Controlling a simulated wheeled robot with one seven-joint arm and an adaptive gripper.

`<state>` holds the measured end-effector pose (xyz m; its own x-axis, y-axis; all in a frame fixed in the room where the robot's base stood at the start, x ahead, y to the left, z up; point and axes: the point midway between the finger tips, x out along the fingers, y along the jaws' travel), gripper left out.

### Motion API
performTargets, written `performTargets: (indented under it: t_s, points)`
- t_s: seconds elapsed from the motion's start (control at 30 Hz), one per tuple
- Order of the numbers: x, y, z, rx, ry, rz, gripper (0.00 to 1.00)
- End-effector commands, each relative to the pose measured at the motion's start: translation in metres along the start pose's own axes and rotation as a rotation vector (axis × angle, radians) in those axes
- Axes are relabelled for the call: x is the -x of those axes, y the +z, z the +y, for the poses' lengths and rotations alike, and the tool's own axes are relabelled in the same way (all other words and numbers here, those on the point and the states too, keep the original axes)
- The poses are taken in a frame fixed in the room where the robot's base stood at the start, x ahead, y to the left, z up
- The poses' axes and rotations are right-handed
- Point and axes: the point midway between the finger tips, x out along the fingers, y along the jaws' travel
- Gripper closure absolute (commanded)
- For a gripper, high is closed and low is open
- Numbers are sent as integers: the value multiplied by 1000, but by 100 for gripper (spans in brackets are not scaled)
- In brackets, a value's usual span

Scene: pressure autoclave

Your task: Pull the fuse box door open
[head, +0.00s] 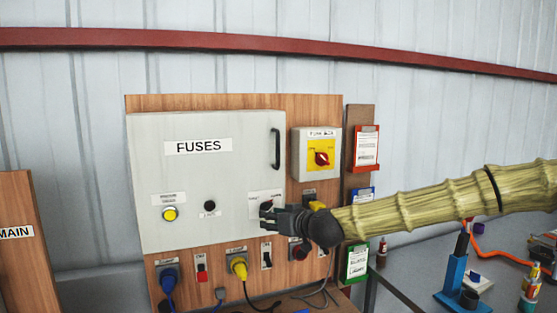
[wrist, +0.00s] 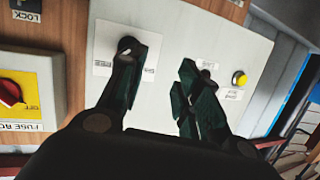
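The grey fuse box door (head: 205,180) is labelled FUSES and looks shut. Its black vertical handle (head: 275,148) is near the upper right edge, with nothing on it. My gripper (head: 268,212) is at the door's lower right corner, below the handle. It covers part of a black knob on a white label there. In the wrist view, my gripper (wrist: 166,60) has its fingers apart with no object between them. The black knob (wrist: 127,46) is beside the left fingertip; I cannot tell whether they touch. The handle is not visible in the wrist view.
A yellow-and-red rotary switch (head: 321,158) is right of the door. Plugs, including a yellow plug (head: 238,268), and switches line the board below. Clipboards, including a red one (head: 366,148), hang at right. A bench with a blue stand (head: 456,275) is lower right.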

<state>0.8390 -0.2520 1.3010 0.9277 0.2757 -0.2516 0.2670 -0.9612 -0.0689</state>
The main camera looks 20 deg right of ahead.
Motion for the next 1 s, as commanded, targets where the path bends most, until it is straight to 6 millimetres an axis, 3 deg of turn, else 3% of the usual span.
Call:
performTargets:
  t_s: [0.03, 0.1, 0.2, 0.33, 0.43, 0.57, 1.0]
  points:
    - [11, -40, 10, 4, 8, 49, 66]
    - [25, -81, 23, 18, 17, 106, 66]
    - [44, -130, 38, 36, 30, 173, 66]
    - [63, -169, 52, 52, 43, 231, 66]
    - [71, -184, 56, 59, 48, 252, 66]
    - [70, -188, 58, 62, 50, 258, 66]
    - [40, -195, 58, 62, 49, 254, 66]
